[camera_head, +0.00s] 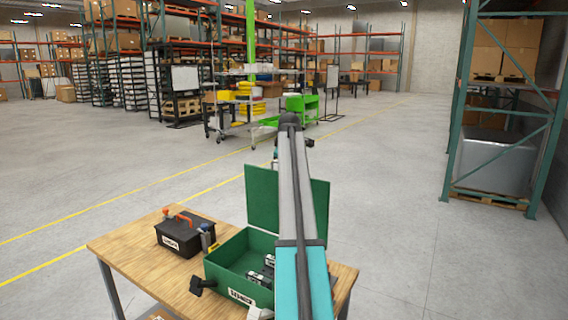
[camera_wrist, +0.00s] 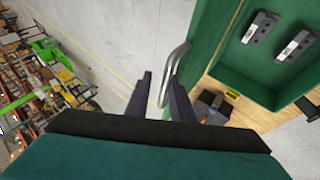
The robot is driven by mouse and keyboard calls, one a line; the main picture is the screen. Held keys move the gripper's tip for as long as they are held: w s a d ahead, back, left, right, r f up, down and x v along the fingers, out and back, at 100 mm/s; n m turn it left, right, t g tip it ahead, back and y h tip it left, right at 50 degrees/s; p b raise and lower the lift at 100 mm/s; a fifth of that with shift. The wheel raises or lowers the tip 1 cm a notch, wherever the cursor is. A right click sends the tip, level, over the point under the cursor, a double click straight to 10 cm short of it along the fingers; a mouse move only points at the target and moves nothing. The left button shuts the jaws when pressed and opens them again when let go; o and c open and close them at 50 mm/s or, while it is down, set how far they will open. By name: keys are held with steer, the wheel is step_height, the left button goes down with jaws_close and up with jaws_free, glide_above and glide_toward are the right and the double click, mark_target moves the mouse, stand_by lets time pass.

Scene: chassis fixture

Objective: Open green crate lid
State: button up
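The green crate (camera_head: 225,262) stands on the wooden table, and its green lid (camera_head: 262,198) is raised about upright at the far side. My arm covers part of both. In the wrist view, the lid (camera_wrist: 203,48) appears edge-on beside the crate's interior (camera_wrist: 238,62). A curved metal handle (camera_wrist: 178,58) sticks out from the lid. My gripper (camera_wrist: 160,78) is open, its two dark fingers apart, with the handle's near end between them. Whether the fingers touch the handle is unclear.
Black labelled parts (camera_wrist: 260,28) lie in the crate. A black toolbox (camera_head: 183,238) with an orange handle stands left of it on the wooden table (camera_head: 130,248). Open floor surrounds the table. Shelving (camera_head: 500,110) stands at the right, and carts are farther back.

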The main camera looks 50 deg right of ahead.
steer(key=shift+s+a+f, duration=0.1)
steer(key=shift+s+f, duration=0.05)
steer(key=shift+f, duration=0.2)
steer(key=b+v, duration=0.5)
steer(key=v, duration=0.9)
steer(key=shift+w+r, duration=0.2)
steer(key=shift+r, duration=0.05)
